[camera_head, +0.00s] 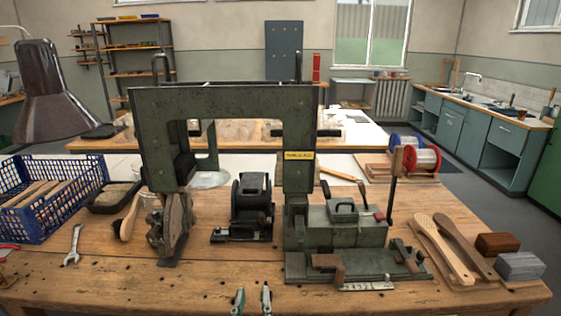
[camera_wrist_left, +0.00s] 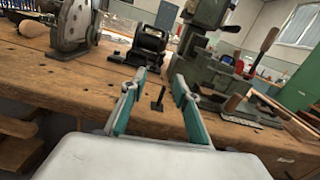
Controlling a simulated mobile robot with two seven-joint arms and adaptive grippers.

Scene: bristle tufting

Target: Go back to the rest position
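My left gripper (camera_head: 252,299) shows at the bottom middle of the head view, by the front edge of the wooden workbench (camera_head: 130,290). Its two teal-and-grey fingers stand apart with nothing between them. In the left wrist view the open left gripper (camera_wrist_left: 157,88) points toward the bench front, and a small black piece (camera_wrist_left: 158,100) shows beyond the gap between the fingers. The green tufting machine (camera_head: 343,228) stands on the bench behind it, with a tall frame. My right gripper is in neither view.
A blue crate (camera_head: 40,225), a wrench (camera_head: 74,245) and a brush (camera_head: 127,222) lie left. A black motor unit (camera_head: 251,205) stands mid-bench. Wooden brush handles (camera_head: 445,250), a brown block (camera_head: 497,243) and a grey block (camera_head: 519,266) lie right. The front middle is mostly clear.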

